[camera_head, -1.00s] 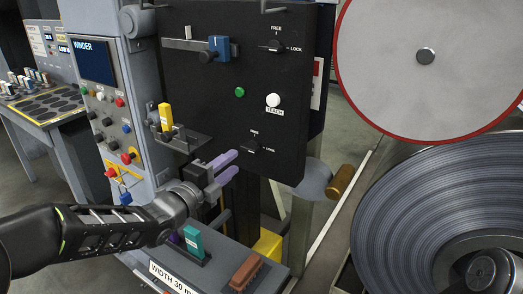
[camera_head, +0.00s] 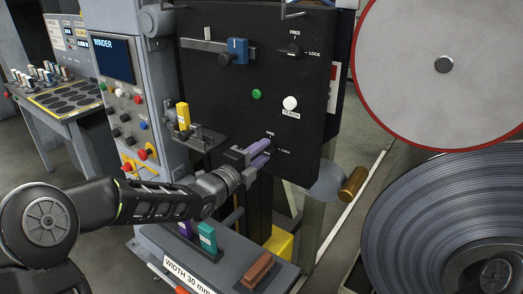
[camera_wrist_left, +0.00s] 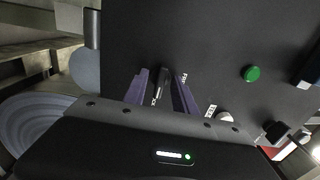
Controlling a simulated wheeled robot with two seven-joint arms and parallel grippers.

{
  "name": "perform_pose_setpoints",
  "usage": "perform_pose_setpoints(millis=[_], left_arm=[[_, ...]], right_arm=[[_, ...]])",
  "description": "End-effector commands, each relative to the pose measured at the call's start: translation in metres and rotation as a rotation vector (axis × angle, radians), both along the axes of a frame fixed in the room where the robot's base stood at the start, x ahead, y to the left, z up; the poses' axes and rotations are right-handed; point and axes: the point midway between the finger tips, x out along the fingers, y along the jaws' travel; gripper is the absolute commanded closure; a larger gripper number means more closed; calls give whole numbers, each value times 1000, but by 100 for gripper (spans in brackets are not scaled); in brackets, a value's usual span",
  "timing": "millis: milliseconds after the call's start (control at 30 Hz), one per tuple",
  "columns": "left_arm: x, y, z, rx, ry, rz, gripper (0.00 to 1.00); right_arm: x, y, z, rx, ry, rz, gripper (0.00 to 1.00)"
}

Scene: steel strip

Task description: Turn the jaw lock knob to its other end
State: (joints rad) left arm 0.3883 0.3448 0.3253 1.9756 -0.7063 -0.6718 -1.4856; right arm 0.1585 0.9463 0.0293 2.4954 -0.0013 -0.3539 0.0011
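A black panel (camera_head: 215,107) carries two black knobs, each with FREE marked above and LOCK to the right. The upper knob (camera_head: 293,50) stands clear near the panel's top right. The lower knob is hidden behind my left gripper's fingers in the head view. My left gripper (camera_head: 262,153), with purple fingers, is at the lower knob. In the left wrist view, my left gripper's fingers (camera_wrist_left: 161,92) stand apart, one on each side of the dark lower knob (camera_wrist_left: 163,72). Whether they touch it I cannot tell. My right gripper is out of view.
A green button (camera_head: 257,94) and a white knob (camera_head: 290,103) sit above the gripper. A yellow handle (camera_head: 183,115) on a bracket juts out at left. Teal (camera_head: 207,237) and brown (camera_head: 258,270) blocks lie below. A large steel coil (camera_head: 430,220) fills the right.

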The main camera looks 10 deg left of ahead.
Motion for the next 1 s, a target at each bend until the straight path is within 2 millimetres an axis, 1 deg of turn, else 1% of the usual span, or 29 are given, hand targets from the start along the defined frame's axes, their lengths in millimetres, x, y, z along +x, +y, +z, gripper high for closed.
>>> perform_pose_setpoints(millis=[200, 600, 1000], left_arm=[[0, 0, 0, 0, 0, 0, 67], [0, 0, 0, 0, 0, -1, 100], [0, 0, 0, 0, 0, -1, 100]], right_arm=[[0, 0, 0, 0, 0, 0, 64], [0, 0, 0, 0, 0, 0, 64], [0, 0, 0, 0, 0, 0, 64]])
